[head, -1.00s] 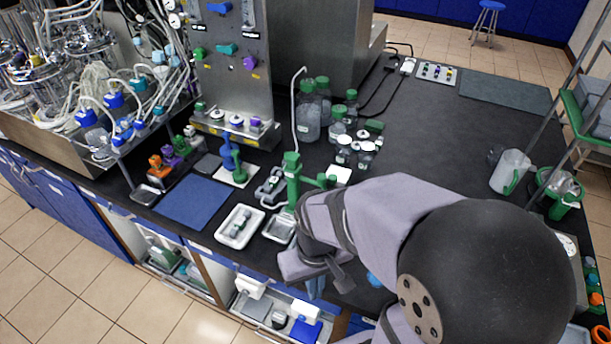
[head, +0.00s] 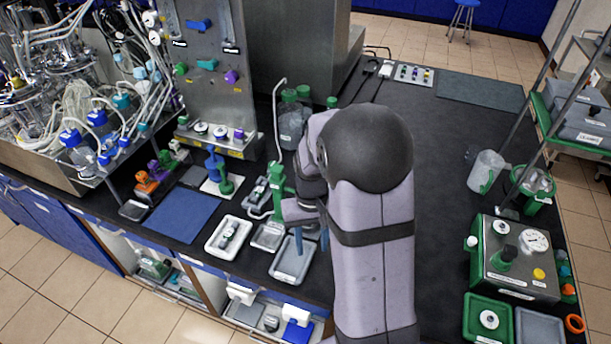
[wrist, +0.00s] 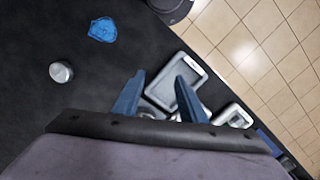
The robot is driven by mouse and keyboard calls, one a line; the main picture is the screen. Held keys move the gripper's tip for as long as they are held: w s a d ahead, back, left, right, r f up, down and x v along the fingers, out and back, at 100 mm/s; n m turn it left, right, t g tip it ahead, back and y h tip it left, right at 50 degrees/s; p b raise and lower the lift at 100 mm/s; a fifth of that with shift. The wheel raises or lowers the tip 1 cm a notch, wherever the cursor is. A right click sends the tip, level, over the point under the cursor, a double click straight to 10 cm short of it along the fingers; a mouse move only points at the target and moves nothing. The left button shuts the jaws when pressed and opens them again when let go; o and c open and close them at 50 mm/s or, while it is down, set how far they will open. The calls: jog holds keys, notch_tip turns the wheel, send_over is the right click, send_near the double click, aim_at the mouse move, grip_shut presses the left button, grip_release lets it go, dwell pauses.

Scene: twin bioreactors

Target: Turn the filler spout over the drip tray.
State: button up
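The green filler post (head: 277,180) stands near the bench's front edge in the head view. A thin pale bent tube (head: 275,120) rises behind it; I cannot tell whether this is the spout. A small grey tray (head: 268,237) lies at the post's foot, and a larger grey tray (head: 283,274) is to its right. I cannot tell which is the drip tray. My gripper (head: 311,240) is just right of the post, partly hidden by my arm. In the wrist view, its blue fingers (wrist: 157,98) are apart and empty, with a pale-rimmed grey tray (wrist: 188,99) beyond them.
A white tray (head: 212,246) holding a small part and a blue mat (head: 182,216) lie left of the post. Bottles (head: 291,125) stand behind it, partly hidden by my arm. A green-sided instrument (head: 516,262) stands at right. The bench's middle right is clear.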

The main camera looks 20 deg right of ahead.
jog(key=m+t, duration=0.2)
send_near(292, 189)
jog(key=s+f, duration=0.1)
jog(key=f, duration=0.1)
jog(key=s+d+f, duration=0.2)
jog(key=f, duration=0.1)
jog(key=shift+d+f, duration=0.25)
jog(key=shift+f, duration=0.1)
jog(key=r+m, duration=0.1)
jog(key=r, duration=0.1)
jog(key=r+m, duration=0.1)
jog(key=r, duration=0.2)
jog(key=w+r+m+g, duration=0.1)
jog(key=r, duration=0.1)
jog(key=shift+w+d+r+m, duration=0.1)
jog(key=shift+r+m, duration=0.2)
jog(key=shift+m, duration=0.4)
jog(key=shift+f, duration=0.15)
jog(key=shift+f+p, duration=1.35)
jog(key=shift+f, duration=2.2)
grip_shut()
